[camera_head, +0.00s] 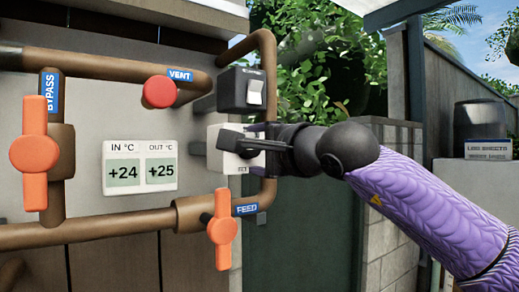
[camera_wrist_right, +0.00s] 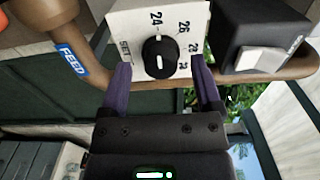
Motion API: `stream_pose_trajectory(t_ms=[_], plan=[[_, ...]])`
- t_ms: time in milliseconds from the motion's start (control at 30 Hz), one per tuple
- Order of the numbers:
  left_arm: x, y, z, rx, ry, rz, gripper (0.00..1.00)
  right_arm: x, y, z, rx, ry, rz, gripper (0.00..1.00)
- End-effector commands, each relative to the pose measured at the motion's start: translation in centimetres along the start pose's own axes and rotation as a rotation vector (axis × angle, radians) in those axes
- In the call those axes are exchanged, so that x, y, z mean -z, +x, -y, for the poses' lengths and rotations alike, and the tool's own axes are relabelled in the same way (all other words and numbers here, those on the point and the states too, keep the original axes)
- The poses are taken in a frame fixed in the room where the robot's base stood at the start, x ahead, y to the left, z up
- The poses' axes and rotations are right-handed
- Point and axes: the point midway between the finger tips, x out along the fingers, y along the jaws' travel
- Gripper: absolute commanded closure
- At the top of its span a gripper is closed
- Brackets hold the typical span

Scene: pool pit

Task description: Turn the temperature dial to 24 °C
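The temperature dial is a round black knob (camera_wrist_right: 160,58) with a white mark, on a white box marked SET. The box also shows in the head view (camera_head: 214,158), partly hidden by my gripper. In the right wrist view the numbers 24, 26, 28 and 30 run around the knob. The white mark lies roughly up-down in the picture, towards the 24 side; its exact reading is unclear. My right gripper (camera_wrist_right: 160,63) is open, its purple fingers spread on both sides of the knob with gaps. My left gripper is out of view.
A display (camera_head: 140,168) reads IN +24, OUT +25. A black switch box (camera_head: 241,90) sits just above the dial box. Brown pipes carry a red vent knob (camera_head: 160,92), an orange bypass handle (camera_head: 34,153) and an orange feed handle (camera_head: 222,229).

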Motion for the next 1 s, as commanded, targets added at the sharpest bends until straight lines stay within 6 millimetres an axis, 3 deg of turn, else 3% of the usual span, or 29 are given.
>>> stream_pose_trajectory(t_ms=[267,500,700,1000], plan=[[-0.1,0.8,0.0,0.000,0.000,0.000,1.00,0.0,-0.7,-0.2,0.004,0.000,0.001,0.17],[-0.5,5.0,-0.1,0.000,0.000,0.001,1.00,0.0,-6.5,-0.7,0.005,-0.001,0.000,0.17],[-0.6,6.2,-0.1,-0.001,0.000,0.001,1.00,0.0,-9.6,-0.3,0.001,0.000,0.000,0.17],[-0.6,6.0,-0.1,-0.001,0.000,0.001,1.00,0.0,-9.9,0.0,0.000,0.001,0.000,0.17]])
